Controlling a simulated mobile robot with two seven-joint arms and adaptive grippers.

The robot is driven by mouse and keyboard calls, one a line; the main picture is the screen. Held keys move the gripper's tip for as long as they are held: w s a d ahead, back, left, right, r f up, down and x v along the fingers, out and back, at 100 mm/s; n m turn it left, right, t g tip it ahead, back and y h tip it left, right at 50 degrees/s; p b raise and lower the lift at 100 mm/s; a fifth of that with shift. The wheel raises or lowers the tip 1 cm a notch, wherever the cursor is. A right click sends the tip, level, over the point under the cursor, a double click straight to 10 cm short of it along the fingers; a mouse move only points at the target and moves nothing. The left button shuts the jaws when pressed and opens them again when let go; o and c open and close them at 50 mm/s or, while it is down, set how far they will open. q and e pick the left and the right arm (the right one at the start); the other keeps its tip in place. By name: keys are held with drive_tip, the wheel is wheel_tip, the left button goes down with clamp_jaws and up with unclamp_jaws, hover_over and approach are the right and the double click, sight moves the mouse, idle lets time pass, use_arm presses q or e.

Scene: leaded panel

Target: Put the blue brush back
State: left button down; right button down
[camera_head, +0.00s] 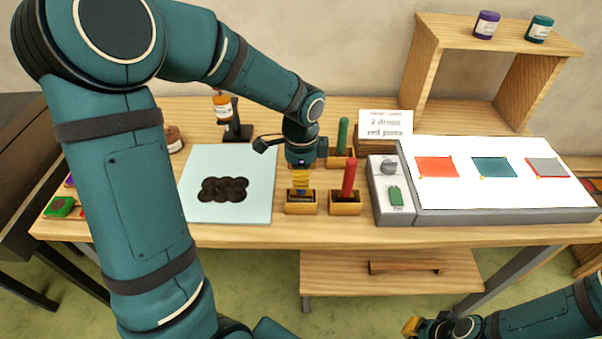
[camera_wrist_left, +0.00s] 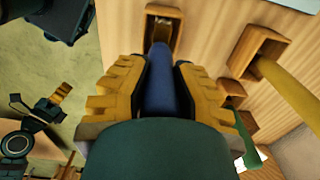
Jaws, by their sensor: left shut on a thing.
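My left gripper (camera_head: 301,181) is shut on the blue brush (camera_wrist_left: 160,80), whose thick blue handle shows between the yellow fingers (camera_wrist_left: 158,68) in the left wrist view. The gripper points down over the front left wooden holder (camera_head: 301,208). This holder (camera_wrist_left: 163,14) also shows in the left wrist view, right at the brush's far end. I cannot tell how far the brush sits inside it.
A red brush (camera_head: 349,178) stands in the holder just right; a green brush (camera_head: 343,135) stands behind. A pale sheet with a dark blot (camera_head: 223,190) lies left, a light panel (camera_head: 500,193) right.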

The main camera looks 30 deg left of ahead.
use_arm(q)
drive_tip(key=c, duration=1)
unclamp_jaws()
drive_tip(key=shift+o, duration=0.2)
drive_tip(key=shift+r, duration=0.35)
wheel_tip(320, 180, up, 12)
drive_tip(key=p, duration=0.3)
drive_tip(key=shift+f, duration=0.2)
drive_tip(key=shift+s, duration=0.1)
